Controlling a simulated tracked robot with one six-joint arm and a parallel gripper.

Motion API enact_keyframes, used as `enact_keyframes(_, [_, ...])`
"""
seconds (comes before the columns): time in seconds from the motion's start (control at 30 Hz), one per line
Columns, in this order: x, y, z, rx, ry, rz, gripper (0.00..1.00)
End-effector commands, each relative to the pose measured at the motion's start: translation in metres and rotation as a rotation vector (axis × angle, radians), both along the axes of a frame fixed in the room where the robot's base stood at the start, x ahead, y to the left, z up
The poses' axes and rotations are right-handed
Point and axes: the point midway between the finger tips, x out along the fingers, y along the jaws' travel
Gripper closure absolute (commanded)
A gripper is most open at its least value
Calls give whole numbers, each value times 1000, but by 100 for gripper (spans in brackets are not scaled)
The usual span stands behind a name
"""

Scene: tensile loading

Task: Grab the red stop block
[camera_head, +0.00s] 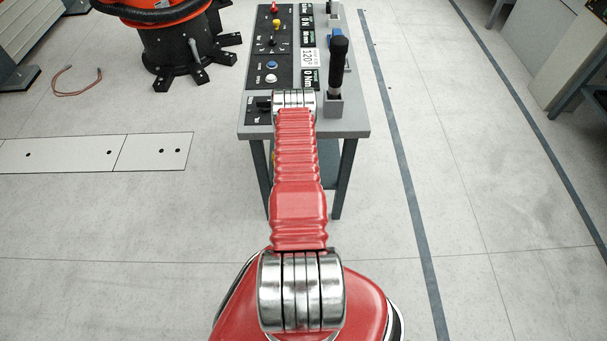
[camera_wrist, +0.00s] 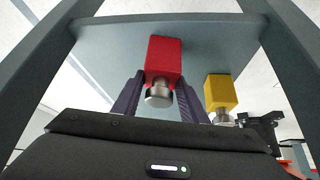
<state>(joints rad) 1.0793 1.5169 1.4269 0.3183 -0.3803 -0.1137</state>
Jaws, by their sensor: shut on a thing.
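The red stop block (camera_wrist: 163,60) is a red box with a round metal stub (camera_wrist: 158,95) on its near end. In the wrist view it sits at the centre, against a grey panel of the table. My gripper (camera_wrist: 160,88) has its two dark ridged fingers on either side of the block's metal stub, shut on it. The exact contact is partly hidden by the stub and the black gripper body. In the head view the red block and my gripper are hidden behind my red arm and the table.
A yellow block (camera_wrist: 221,92) with a similar metal stub is close to the right of my gripper. Grey table legs (camera_wrist: 38,75) flank both sides. The table (camera_head: 352,119) carries control panels and a black-handled lever (camera_head: 338,65). An orange-and-black machine (camera_head: 180,40) stands at the back left.

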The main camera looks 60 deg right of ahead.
Motion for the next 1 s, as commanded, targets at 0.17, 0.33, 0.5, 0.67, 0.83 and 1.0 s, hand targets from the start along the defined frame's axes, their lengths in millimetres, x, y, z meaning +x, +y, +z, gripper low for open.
enact_keyframes(0.17, [-1,1,-1,2,1,-1,100])
enact_keyframes(0.33, [0,-1,1,-3,-1,-1,100])
enact_keyframes(0.5, [0,-1,2,-3,-1,-1,100])
enact_keyframes(0.67, [0,-2,7,-3,-1,-1,100])
enact_keyframes(0.83, [1,-2,19,-4,-1,0,100])
enact_keyframes(1.0, [1,-2,34,-4,-1,0,100])
